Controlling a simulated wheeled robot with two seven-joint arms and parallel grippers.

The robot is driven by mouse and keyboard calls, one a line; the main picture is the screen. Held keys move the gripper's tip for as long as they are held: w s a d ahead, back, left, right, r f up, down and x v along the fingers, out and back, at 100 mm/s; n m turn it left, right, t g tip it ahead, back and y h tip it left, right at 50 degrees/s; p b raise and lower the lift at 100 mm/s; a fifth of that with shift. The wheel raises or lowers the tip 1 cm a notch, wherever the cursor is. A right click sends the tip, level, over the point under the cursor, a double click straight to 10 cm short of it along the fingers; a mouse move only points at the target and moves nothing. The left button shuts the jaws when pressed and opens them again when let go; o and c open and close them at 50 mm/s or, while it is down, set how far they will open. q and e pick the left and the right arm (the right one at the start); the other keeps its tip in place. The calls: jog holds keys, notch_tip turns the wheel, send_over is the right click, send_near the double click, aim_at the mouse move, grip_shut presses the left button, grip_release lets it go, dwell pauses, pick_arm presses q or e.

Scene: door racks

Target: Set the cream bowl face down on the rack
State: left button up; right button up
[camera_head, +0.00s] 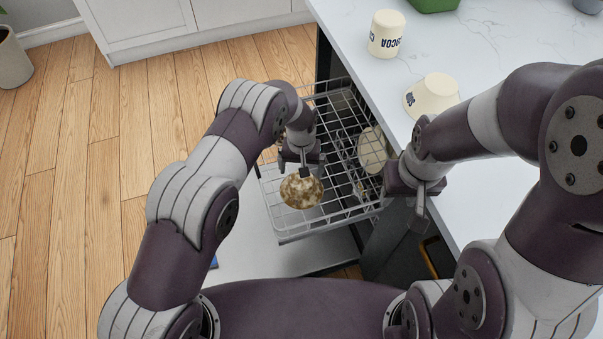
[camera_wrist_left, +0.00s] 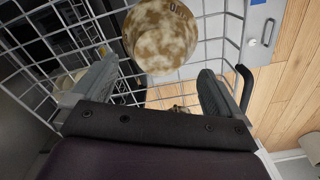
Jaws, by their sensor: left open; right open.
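A cream bowl (camera_head: 301,191) with brown stains is at the front left of the pulled-out wire rack (camera_head: 335,218). Its rounded outer side shows, so it looks face down; its rim is hidden. It also shows in the left wrist view (camera_wrist_left: 161,36), with dark lettering near its edge. My left gripper (camera_head: 303,170) is just above and behind the bowl. In the left wrist view its fingers (camera_wrist_left: 153,85) are spread with nothing between them, and the bowl lies beyond the tips. My right gripper (camera_head: 419,205) is open and empty beside the counter edge, right of the rack.
A pale round dish (camera_head: 373,149) stands in the right part of the rack. On the white counter (camera_head: 478,45) are a cream COCOA container (camera_head: 386,34), a second cream vessel (camera_head: 432,95) and a green container (camera_head: 433,4). Wooden floor (camera_head: 75,160) lies clear at left.

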aim_at(301, 180)
pick_arm(q)
notch_tip(301, 180, up, 8)
jog(key=s+a+r, duration=0.6)
jog(key=a+r, duration=0.4)
jog(key=s+a+r, duration=0.2)
jog(key=s+a, duration=0.2)
jog(key=s, duration=0.3)
jog(key=s+a+r+n+t, duration=0.1)
jog(key=s+a+r, duration=0.2)
jog(key=s, duration=0.5)
jog(key=shift+s+a+r, duration=0.2)
jog(key=shift+a, duration=0.5)
jog(key=shift+a, duration=0.1)
